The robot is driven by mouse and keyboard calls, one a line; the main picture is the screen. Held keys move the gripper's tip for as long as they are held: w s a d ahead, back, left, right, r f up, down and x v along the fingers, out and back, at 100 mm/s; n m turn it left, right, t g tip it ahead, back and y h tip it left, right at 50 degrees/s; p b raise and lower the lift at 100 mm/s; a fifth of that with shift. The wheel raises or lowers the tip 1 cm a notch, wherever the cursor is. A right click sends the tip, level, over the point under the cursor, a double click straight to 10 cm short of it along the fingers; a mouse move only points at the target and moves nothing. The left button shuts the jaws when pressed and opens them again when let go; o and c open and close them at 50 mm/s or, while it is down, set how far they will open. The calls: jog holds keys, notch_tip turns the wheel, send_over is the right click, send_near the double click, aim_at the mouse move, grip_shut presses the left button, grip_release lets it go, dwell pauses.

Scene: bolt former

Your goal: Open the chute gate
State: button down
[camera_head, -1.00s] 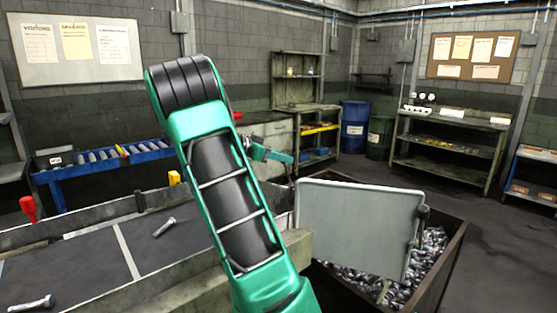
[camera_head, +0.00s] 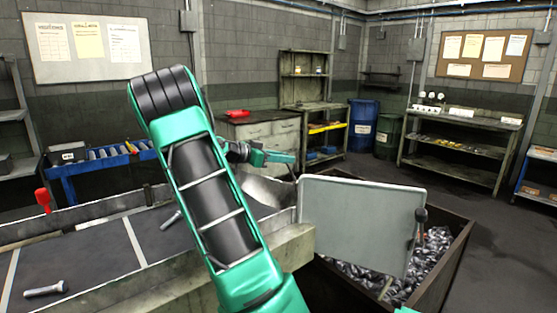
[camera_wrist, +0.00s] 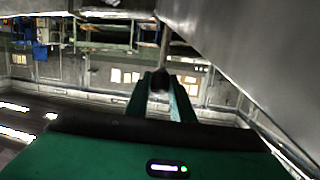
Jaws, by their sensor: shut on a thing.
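In the head view a curved bare-metal chute (camera_head: 262,191) shows past the end of the belt. A grey flat panel (camera_head: 358,222), possibly the chute gate, stands beside it above a bin, with a dark knob (camera_head: 421,215) on its right edge. My gripper (camera_head: 291,159) is just above the panel's upper left corner, at a thin upright rod. In the wrist view my gripper (camera_wrist: 160,84) is shut on a dark knob (camera_wrist: 159,80) at the end of a grey rod (camera_wrist: 164,45). A large metal sheet (camera_wrist: 260,50) fills the upper right. My arm hides part of the chute.
A dark conveyor belt (camera_head: 90,265) with a loose bolt (camera_head: 45,289) lies at left. The bin (camera_head: 458,262) below the panel holds many bolts. A grey cabinet (camera_head: 268,137) stands behind the gripper. Floor at right is clear.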

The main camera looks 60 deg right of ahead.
jog(key=c, duration=1.6)
grip_release()
jog(key=shift+o, duration=0.2)
jog(key=shift+a, duration=0.1)
jog(key=v, duration=0.7)
jog(key=shift+w+a, duration=0.2)
jog(key=shift+w, duration=0.05)
